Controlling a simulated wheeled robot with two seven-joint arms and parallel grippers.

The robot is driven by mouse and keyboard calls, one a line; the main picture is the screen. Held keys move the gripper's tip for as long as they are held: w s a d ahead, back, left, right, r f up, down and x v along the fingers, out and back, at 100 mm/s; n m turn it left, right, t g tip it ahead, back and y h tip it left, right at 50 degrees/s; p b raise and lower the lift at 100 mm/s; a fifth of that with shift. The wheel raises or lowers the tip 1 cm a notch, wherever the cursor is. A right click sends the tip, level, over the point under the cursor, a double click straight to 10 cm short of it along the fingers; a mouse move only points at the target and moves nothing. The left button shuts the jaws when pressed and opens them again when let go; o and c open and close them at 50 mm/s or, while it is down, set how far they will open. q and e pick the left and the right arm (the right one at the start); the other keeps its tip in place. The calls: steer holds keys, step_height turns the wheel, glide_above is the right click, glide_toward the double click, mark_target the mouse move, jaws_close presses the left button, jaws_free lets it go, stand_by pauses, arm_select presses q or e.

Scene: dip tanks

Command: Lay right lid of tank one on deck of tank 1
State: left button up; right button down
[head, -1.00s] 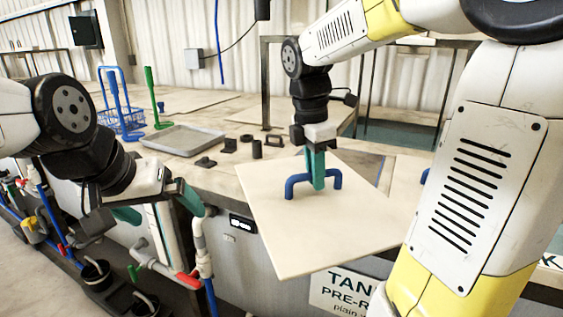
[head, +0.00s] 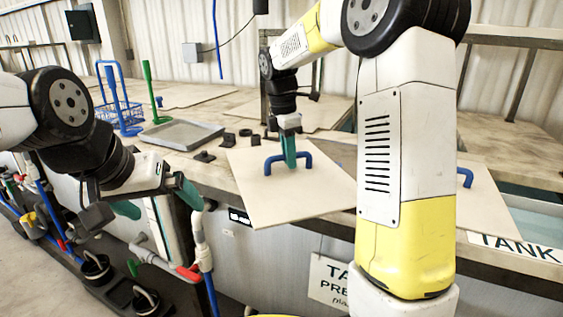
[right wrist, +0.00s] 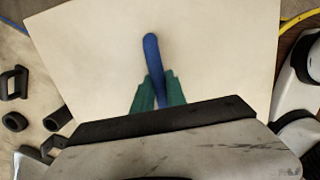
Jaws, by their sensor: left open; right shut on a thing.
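The lid is a square cream panel (head: 288,203) with a blue bar handle (head: 274,163). My right gripper (head: 289,165) is shut on that handle, its green fingers pointing down. In the right wrist view the green fingers (right wrist: 158,95) close on the blue handle (right wrist: 153,55) and the panel (right wrist: 215,60) spreads out below. The lid is over the deck (head: 222,176) near its front edge; I cannot tell whether it touches. My left gripper (head: 160,203) is open and empty at the left, in front of the bench.
A grey tray (head: 182,134), a blue basket (head: 122,118) and a green-handled tool (head: 148,90) stand on the deck at the left. Small black parts (head: 229,139) lie behind the lid. Another blue-handled lid (head: 485,205) lies to the right, beside an open tank (head: 535,215).

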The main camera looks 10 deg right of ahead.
steer(key=shift+f, duration=0.7)
steer(key=c, duration=1.3)
jaws_free()
steer(key=shift+f, duration=0.2)
steer(key=shift+c, duration=0.2)
steer(key=shift+r, duration=0.1)
steer(key=r, duration=0.4)
steer(key=a+r, duration=0.1)
steer(key=r, duration=0.6)
steer(key=shift+s+a+r, duration=0.15)
steer(key=shift+a+r, duration=0.1)
steer(key=shift+r, duration=0.05)
steer(key=s+d+f+m+t+y, duration=0.1)
steer(key=s+f+m+t, duration=0.2)
steer(key=s+m, duration=0.6)
steer(key=s+d+f+m+t+y, duration=0.2)
steer(key=s+f+m+t, duration=0.1)
steer(key=s+m, duration=0.7)
steer(key=s, duration=0.4)
steer(key=shift+s+d+f+m+y, duration=0.2)
steer(key=shift+s+d+m+y, duration=0.1)
